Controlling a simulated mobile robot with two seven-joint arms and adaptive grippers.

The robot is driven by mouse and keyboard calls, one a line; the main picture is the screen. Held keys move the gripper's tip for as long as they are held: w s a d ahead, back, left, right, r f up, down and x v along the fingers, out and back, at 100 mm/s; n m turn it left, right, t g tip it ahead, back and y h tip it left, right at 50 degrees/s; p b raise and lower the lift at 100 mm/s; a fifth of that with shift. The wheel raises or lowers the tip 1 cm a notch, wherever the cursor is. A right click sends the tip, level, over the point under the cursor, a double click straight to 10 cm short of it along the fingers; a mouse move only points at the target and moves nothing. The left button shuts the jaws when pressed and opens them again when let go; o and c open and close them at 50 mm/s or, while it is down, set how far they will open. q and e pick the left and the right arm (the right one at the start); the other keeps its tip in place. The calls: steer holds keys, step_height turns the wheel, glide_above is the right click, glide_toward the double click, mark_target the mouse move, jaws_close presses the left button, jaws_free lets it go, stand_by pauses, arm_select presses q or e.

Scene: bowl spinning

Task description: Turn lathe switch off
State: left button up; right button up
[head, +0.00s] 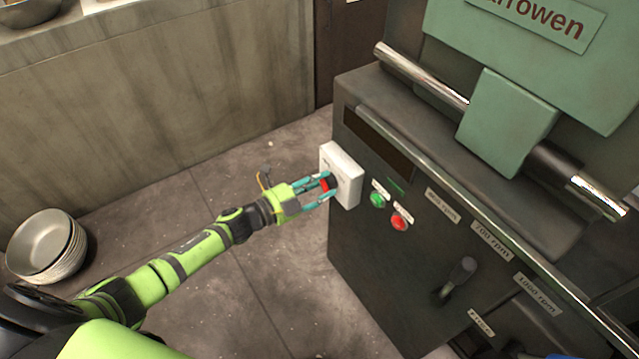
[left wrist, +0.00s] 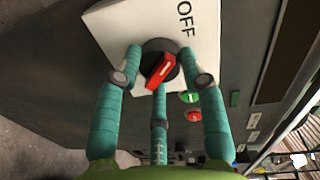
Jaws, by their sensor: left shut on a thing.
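The lathe switch is a white box (head: 347,178) on the side edge of the dark lathe cabinet. It carries a round black knob with a red handle (head: 326,184). In the left wrist view the red handle (left wrist: 161,72) lies slanted, from lower left to upper right, on the white plate (left wrist: 120,28). The word OFF is printed on the plate above and right of the knob. My left gripper (head: 324,190) has its teal fingers around the knob, shut on it. The fingers (left wrist: 161,80) show on both sides and below the knob. My right gripper is not in view.
A green button (head: 377,200) and a red button (head: 399,222) are on the cabinet front, close to the switch. A black lever (head: 456,279) sits farther right among rpm labels. The floor between is clear.

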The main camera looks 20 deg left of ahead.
arm_select(q)
steer(key=shift+w+a+r, duration=0.2)
steer(key=shift+r, duration=0.05)
steer(key=o, duration=1.1)
steer(key=shift+o, duration=0.2)
steer(key=shift+f, duration=0.2)
steer(key=shift+s+d, duration=0.1)
steer(key=v, duration=1.2)
